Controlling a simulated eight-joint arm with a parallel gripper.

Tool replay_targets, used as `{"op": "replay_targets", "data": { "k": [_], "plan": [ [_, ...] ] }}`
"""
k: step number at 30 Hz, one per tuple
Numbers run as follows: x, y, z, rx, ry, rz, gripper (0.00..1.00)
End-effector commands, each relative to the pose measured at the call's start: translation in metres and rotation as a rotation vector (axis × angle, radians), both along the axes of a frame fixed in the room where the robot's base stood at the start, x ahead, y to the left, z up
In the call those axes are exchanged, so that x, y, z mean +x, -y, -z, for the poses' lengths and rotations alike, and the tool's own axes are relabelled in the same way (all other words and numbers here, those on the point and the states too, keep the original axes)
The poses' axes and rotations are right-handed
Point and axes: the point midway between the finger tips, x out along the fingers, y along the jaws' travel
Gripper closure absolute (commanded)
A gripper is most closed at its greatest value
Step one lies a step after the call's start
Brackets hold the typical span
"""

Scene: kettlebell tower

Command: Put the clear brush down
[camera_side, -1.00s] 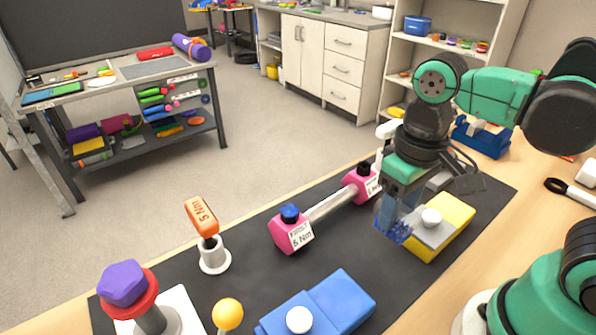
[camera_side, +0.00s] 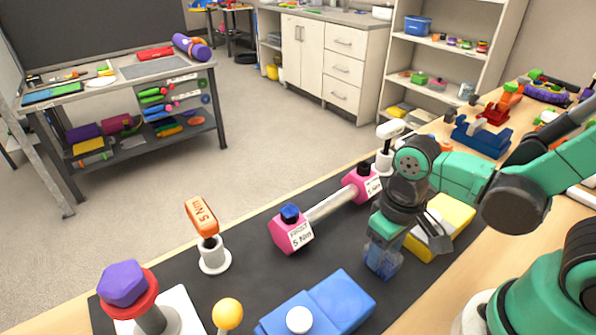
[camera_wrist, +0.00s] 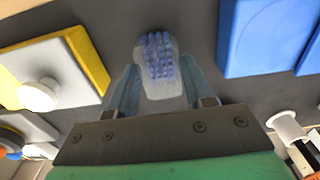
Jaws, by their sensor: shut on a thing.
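The clear brush, see-through with blue bristles, is between the fingers of my gripper in the wrist view (camera_wrist: 158,65). My gripper (camera_wrist: 160,92) is shut on it. In the side view my gripper (camera_side: 385,245) points down over the black mat (camera_side: 345,245), and the brush (camera_side: 382,266) shows as a pale blue see-through shape at its tip. The fingers and brush blend together there. I cannot tell whether the brush touches the mat.
A yellow and grey block with a white knob (camera_side: 440,225) is close at the right. A blue block with a white knob (camera_side: 325,303) lies in front, left. A pink dumbbell-like piece (camera_side: 325,208) lies behind left. Bare mat separates them.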

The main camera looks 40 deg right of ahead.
Motion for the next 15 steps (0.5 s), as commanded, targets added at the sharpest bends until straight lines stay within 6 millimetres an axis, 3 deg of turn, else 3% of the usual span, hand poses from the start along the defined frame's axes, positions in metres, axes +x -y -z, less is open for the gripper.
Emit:
{"op": "replay_targets", "data": {
  "k": [12,13,15],
  "plan": [
    [0.0001,0.0000,0.0049,0.000,0.000,0.000,1.00],
    [0.0001,0.0000,0.0053,0.000,0.000,0.000,0.51],
    [0.0000,0.0000,0.0049,0.000,0.000,0.000,0.31]
  ]
}}
